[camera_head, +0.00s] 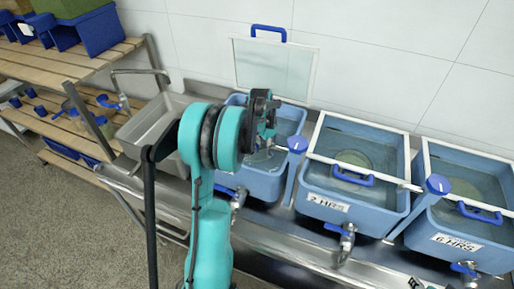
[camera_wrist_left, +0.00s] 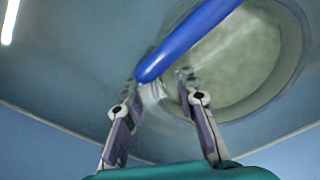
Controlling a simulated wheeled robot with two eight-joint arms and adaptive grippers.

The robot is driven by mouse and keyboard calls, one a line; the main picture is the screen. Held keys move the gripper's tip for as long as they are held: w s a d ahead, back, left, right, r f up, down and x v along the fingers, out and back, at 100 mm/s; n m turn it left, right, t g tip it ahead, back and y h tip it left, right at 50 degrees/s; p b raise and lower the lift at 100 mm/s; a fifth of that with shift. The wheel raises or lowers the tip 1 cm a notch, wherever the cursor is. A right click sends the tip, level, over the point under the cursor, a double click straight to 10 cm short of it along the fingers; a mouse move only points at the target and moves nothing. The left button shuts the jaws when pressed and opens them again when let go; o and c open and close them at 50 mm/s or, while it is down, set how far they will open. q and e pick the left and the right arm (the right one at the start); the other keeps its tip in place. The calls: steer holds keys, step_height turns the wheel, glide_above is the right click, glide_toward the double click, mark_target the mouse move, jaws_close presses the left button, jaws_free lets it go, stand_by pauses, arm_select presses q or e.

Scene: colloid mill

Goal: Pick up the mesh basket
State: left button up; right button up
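The mesh basket is hard to make out. In the left wrist view a blue handle (camera_wrist_left: 190,38) runs diagonally above a pale round shape (camera_wrist_left: 250,65) that may be the basket or the tub's bottom. My left gripper (camera_wrist_left: 162,78) is open, its two fingers apart, with the handle's lower end across the fingertips. I cannot tell if they touch. In the head view the left gripper (camera_head: 268,138) points down into the leftmost blue tub (camera_head: 262,185), and my arm hides part of that tub. Dark and teal tips at the lower right edge may be my right gripper (camera_head: 418,284).
A middle tub (camera_head: 327,207) labelled 2 HRS and a right tub (camera_head: 458,242) labelled 6 HRS stand beside it, with taps in front. A lid (camera_head: 272,70) leans on the wall behind. A grey sink (camera_head: 150,130) and wooden shelves (camera_head: 60,70) are at the left.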

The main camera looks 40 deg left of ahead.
arm_select(q)
step_height(320, 180, down, 3)
steer(key=shift+w+f+b, duration=0.1)
steer(key=shift+b, duration=0.3)
steer(key=shift+c, duration=0.2)
jaws_close()
step_height(320, 180, up, 10)
steer(key=p, duration=0.3)
steer(key=shift+r+p, duration=0.25)
steer(key=shift+p, duration=0.15)
step_height(320, 180, up, 11)
steer(key=p, duration=0.8)
glide_above(266, 159)
steer(key=shift+r, duration=0.1)
